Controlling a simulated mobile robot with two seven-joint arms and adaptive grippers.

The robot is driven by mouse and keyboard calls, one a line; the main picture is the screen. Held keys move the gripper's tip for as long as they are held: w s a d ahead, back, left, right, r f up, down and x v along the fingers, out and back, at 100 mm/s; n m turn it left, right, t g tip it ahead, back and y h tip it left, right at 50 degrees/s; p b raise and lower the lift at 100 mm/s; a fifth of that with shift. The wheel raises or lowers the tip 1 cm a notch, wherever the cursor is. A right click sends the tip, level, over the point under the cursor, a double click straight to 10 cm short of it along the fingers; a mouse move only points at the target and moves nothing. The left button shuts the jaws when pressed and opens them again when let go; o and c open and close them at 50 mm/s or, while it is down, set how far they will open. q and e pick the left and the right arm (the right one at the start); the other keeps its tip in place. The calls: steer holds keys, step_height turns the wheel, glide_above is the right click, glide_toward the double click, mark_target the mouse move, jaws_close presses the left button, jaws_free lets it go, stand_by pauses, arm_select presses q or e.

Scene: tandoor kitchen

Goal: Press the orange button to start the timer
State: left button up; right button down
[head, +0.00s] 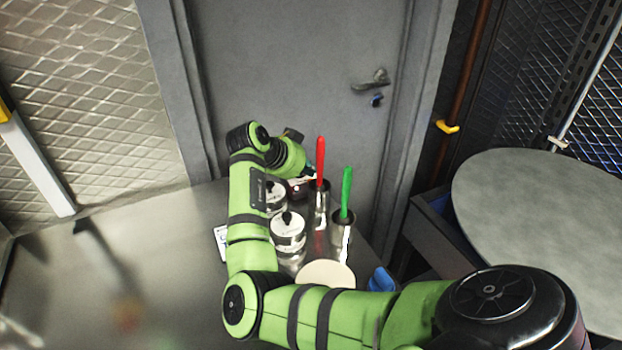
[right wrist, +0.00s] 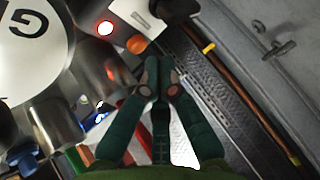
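The orange button (right wrist: 137,44) shows in the right wrist view as a small round knob next to a glowing red light (right wrist: 105,28). My right gripper (right wrist: 158,64) has its dark green fingers together at the tips, with nothing seen between them. In that view the tips appear just below and right of the orange button, with a small gap in the picture; I cannot tell the depth between them. In the head view my right arm reaches over the counter, and its gripper (head: 303,178) is small and partly hidden near a red glow. My left gripper is not in view.
Canisters with white lids (head: 288,226) stand beside my right forearm. Steel cups hold a red-handled utensil (head: 320,162) and a green-handled one (head: 346,193) close by. A pale disc (head: 325,272) lies nearer. The counter's left part (head: 140,270) is mostly clear. A grey door (head: 300,70) stands behind.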

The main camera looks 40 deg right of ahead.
steer(key=shift+r+p, duration=1.9)
steer(key=shift+r, duration=0.65)
